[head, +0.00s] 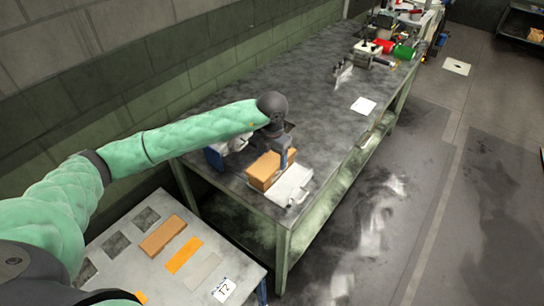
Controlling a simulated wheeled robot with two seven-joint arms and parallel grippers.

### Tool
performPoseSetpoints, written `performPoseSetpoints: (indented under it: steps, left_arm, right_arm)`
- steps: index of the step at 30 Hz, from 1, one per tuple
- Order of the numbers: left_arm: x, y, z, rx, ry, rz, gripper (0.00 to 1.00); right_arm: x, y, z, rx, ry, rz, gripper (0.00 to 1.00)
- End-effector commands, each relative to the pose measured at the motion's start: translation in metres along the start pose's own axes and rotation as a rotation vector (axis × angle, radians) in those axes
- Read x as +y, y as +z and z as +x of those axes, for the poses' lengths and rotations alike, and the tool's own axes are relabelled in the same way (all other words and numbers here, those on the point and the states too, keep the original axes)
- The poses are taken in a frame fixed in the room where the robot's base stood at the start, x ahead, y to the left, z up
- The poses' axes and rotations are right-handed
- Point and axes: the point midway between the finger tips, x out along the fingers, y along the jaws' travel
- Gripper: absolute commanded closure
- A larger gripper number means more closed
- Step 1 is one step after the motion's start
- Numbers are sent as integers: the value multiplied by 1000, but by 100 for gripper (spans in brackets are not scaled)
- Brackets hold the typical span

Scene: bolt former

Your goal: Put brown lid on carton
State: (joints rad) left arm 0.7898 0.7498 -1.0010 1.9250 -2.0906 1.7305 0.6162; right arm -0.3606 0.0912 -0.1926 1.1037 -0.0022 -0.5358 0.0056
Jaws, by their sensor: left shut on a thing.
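My left arm reaches across to the near end of the long grey workbench (312,88). Its gripper (284,158) points down and is shut at the top right edge of a brown box-shaped piece (263,173), which looks like the brown lid. A white piece (291,186) sits at the right of the brown piece, at the bench's near corner. I cannot tell whether it is the carton, or whether the two touch. The gripper and wrist hide part of the brown piece. My right gripper is out of view.
A low table (198,283) in front holds a brown block (163,236), an orange strip (183,255), dark squares and a numbered card (223,290). A blue and white object (216,157) stands left of the gripper. Tools crowd the bench's far end; its middle is mostly clear.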

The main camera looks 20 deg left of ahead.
Motion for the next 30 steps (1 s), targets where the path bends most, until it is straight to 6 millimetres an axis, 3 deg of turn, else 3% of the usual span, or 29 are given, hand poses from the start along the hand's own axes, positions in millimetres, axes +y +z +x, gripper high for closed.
performPoseSetpoints:
  steps: [6,7,10,22,30]
  left_arm:
    - [0,0,0,0,0,0,52]
    - [0,0,0,0,0,0,25]
    - [0,0,0,0,0,0,5]
    - [0,0,-6,-1,1,1,5]
    - [0,1,-44,-3,1,1,5]
  right_arm:
    - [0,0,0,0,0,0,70]
    - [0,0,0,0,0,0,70]
    - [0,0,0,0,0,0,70]
    - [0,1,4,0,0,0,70]
    - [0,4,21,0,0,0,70]
